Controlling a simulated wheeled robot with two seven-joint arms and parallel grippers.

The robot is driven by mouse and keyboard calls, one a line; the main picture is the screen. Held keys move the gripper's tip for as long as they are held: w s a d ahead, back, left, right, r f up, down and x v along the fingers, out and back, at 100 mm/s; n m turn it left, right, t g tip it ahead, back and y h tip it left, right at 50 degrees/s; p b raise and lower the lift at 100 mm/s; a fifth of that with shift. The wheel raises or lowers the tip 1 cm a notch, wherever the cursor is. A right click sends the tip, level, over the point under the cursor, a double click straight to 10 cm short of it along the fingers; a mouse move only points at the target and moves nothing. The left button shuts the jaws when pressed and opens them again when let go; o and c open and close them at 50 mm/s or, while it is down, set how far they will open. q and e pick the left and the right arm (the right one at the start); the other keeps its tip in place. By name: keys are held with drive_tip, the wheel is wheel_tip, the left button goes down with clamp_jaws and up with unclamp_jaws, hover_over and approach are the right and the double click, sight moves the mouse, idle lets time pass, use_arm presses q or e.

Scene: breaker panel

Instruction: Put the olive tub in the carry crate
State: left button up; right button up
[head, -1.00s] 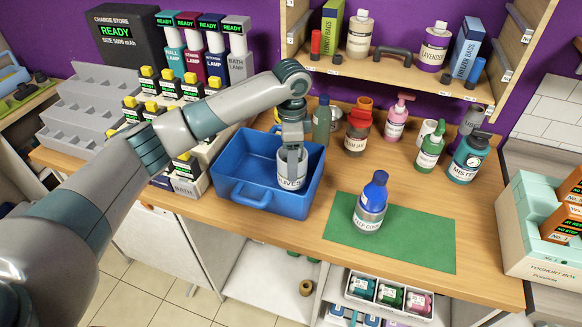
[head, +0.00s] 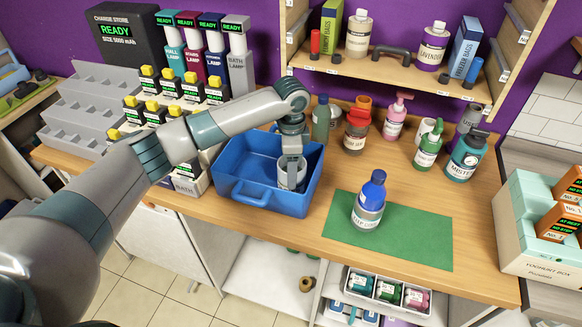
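The olive tub (head: 284,181) is a white tub with a dark-lettered label, partly covered by my gripper. It is upright inside the blue carry crate (head: 232,187), toward the crate's right side. Whether its base touches the crate floor is hidden by the crate's front wall. My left gripper (head: 292,170) reaches down into the crate from above and is shut on the tub at its rim. My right gripper is out of view.
A blue-capped bottle (head: 369,203) stands on a green mat (head: 425,238) right of the crate. Several bottles and jars, including a red-lidded jar (head: 356,132), stand behind. Lamp chargers (head: 172,95) crowd the left. A shelf (head: 400,78) overhangs the back.

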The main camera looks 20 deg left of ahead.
use_arm(q)
drive_tip(key=o, duration=1.3)
drive_tip(key=shift+c, duration=0.2)
drive_tip(key=shift+r, duration=0.15)
drive_tip(key=shift+r+b, duration=0.45)
drive_tip(key=shift+r, duration=0.1)
wheel_tip(320, 180, up, 9)
drive_tip(key=b, duration=0.3)
drive_tip(key=shift+r, duration=0.2)
drive_tip(key=shift+r+b, duration=0.35)
drive_tip(key=shift+r, duration=0.4)
